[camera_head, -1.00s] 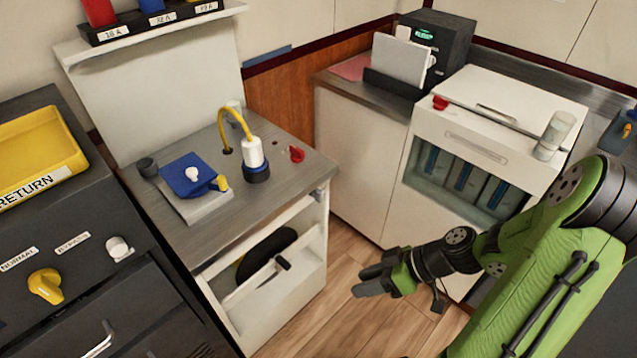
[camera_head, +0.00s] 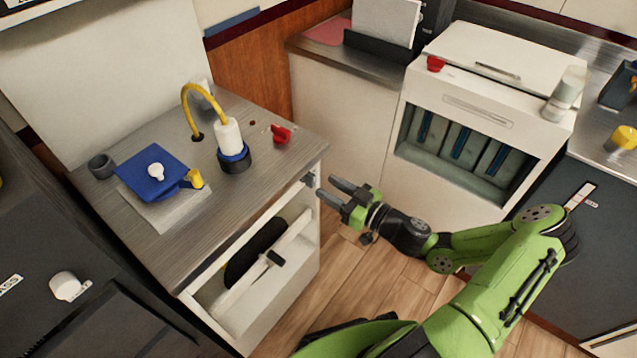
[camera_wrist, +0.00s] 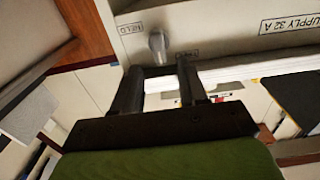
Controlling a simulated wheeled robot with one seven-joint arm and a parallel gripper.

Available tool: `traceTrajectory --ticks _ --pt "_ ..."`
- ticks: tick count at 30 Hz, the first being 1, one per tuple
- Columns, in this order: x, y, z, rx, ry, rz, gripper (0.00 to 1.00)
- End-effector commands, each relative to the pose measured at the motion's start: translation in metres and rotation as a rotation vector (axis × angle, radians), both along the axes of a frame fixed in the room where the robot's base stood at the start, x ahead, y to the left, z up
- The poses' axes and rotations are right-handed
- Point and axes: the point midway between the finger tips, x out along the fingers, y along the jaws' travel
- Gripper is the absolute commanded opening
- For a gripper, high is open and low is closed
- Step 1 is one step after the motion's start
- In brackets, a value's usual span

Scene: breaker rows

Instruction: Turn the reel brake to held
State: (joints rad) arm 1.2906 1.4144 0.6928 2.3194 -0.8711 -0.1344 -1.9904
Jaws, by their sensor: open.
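The reel brake appears to be a small grey knob (camera_wrist: 157,43) on the cabinet's front face in the wrist view. A label reading HELD (camera_wrist: 130,28) is to its left. A second label to its right is partly hidden by a finger. Which label the knob points at is unclear. In the head view the knob (camera_head: 311,179) shows small below the countertop's right front corner. My gripper (camera_head: 337,192) is open and empty just in front of it. In the wrist view my gripper's fingertips (camera_wrist: 160,66) are just short of the knob, one toward each side.
A black reel (camera_head: 254,252) sits in the cabinet's open bay behind a white bar. On the counter are a blue flap (camera_head: 148,172), a white plug (camera_head: 229,137) with yellow cable and a red knob (camera_head: 281,134). A white unit (camera_head: 478,130) stands right. Floor (camera_head: 300,320) shows between.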

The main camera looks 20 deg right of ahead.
Motion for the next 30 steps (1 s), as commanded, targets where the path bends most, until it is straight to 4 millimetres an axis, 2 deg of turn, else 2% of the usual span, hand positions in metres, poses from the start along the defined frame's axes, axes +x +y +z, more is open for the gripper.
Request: traceTrajectory --ticks 3,6,15,17,24,30 --pt "0.019 0.015 -0.001 -0.002 -0.001 0.003 0.43" --pt "0.03 0.022 -0.001 -0.001 -0.001 0.001 0.43" --pt "0.034 0.025 0.0 -0.001 0.001 0.0 0.43" --pt "0.034 0.025 0.0 -0.001 0.001 0.0 0.36" --pt "0.034 0.025 0.0 -0.001 0.001 0.0 0.0" --pt "0.034 0.025 0.0 0.002 0.003 0.0 0.0"
